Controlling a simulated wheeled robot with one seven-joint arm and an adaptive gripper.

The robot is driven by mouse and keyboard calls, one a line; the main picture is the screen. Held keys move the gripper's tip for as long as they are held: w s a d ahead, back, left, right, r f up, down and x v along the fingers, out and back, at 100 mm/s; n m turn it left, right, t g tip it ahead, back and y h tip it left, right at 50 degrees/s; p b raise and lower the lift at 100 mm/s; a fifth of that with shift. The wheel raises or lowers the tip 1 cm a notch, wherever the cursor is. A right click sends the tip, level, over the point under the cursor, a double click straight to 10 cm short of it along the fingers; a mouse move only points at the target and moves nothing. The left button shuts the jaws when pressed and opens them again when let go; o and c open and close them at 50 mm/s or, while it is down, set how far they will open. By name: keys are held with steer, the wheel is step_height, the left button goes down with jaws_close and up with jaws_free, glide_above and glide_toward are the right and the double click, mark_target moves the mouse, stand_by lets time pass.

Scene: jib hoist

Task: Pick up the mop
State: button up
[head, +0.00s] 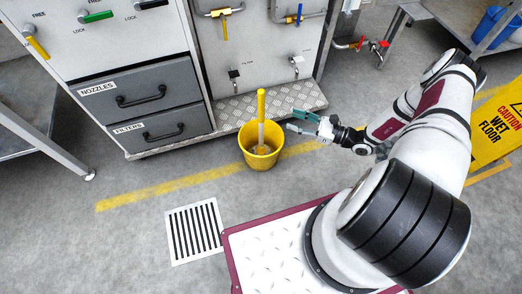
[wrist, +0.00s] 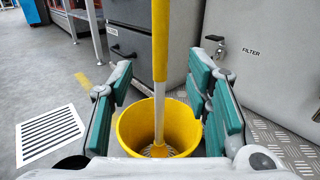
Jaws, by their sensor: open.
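The mop (head: 261,115) stands upright in a yellow bucket (head: 250,158) on the floor. It has a yellow grip on top and a white lower shaft, with its head down inside the bucket. In the wrist view the mop (wrist: 160,55) is straight ahead, and the yellow bucket (wrist: 130,128) is below it. My gripper (head: 299,121) is open and empty, just right of the shaft in the head view. In the wrist view my gripper's green-padded fingers (wrist: 161,95) appear to either side of the mop, apart from it. I cannot tell whether the shaft is between the fingertips.
A cabinet with drawers (head: 140,100) and a treadplate step (head: 230,108) stand behind the bucket. A floor drain grate (head: 196,230) lies in front. A yellow wet-floor sign (head: 497,125) is at the right. The floor left of the bucket is clear.

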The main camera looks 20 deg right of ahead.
mark_target(261, 110)
steer(key=b+x, duration=0.1)
steer(key=x, duration=0.3)
steer(key=b+x, duration=0.2)
steer(key=x, duration=0.2)
steer(key=f+b+x, duration=0.1)
steer(key=x, duration=0.4)
steer(key=shift+w+a+r, duration=0.1)
steer(key=shift+w+a, duration=0.15)
jaws_close()
